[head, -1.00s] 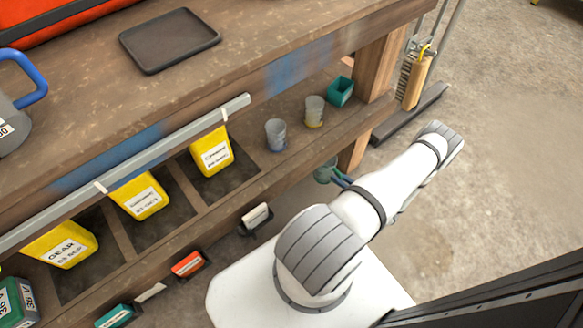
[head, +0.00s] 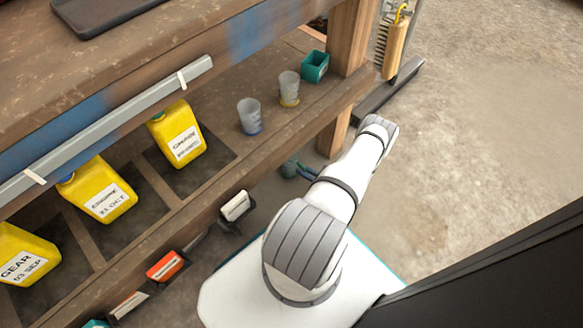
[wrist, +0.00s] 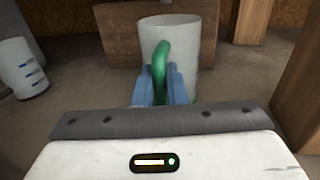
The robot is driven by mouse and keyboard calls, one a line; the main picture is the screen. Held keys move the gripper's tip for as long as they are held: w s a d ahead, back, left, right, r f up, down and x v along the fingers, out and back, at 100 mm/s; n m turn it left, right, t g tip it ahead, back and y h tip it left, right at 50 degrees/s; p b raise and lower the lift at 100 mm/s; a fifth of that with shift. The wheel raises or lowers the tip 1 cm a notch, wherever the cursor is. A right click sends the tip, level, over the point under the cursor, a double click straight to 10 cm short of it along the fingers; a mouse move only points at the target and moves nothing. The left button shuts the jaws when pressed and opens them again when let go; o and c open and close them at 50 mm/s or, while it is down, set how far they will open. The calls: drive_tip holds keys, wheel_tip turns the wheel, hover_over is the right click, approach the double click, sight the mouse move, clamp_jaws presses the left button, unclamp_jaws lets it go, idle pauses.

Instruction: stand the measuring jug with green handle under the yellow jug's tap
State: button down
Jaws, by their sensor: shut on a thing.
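In the wrist view, a whitish measuring jug (wrist: 185,60) with a green handle (wrist: 160,62) stands out ahead of my gripper (wrist: 160,88). The blue fingers are shut on the green handle. In the head view my arm hides most of the gripper; a small green and blue-grey shape shows beside the arm, too small to tell apart. Several yellow jugs sit in the lower shelf's bays: one labelled GEAR (head: 25,255), a middle one (head: 100,190) and a right one (head: 177,135). I see no tap on any of them.
Two measuring cups, one with a blue base (head: 250,115) and one with a yellow base (head: 289,88), stand on the shelf near a teal bin (head: 314,67). A wooden post (head: 350,45) and a hanging brush (head: 391,45) are beyond. The floor at right is open.

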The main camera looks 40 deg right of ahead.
sight(296, 167)
drive_tip(key=x, duration=0.3)
drive_tip(key=shift+w+a+b, duration=0.1)
drive_tip(key=shift+w+b, duration=0.1)
drive_tip(key=shift+b, duration=0.15)
drive_tip(key=b+x, duration=0.1)
drive_tip(key=x, duration=0.1)
drive_tip(key=shift+w+a+f, duration=0.1)
drive_tip(key=shift+w+a, duration=0.05)
drive_tip(key=shift+w, duration=0.25)
drive_tip(key=shift+s+f+b, duration=0.1)
drive_tip(key=shift+f+b, duration=0.35)
drive_tip(key=shift+f, duration=0.15)
drive_tip(key=shift+r, duration=0.1)
drive_tip(key=c, duration=1.5)
unclamp_jaws()
drive_tip(key=shift+o, duration=0.2)
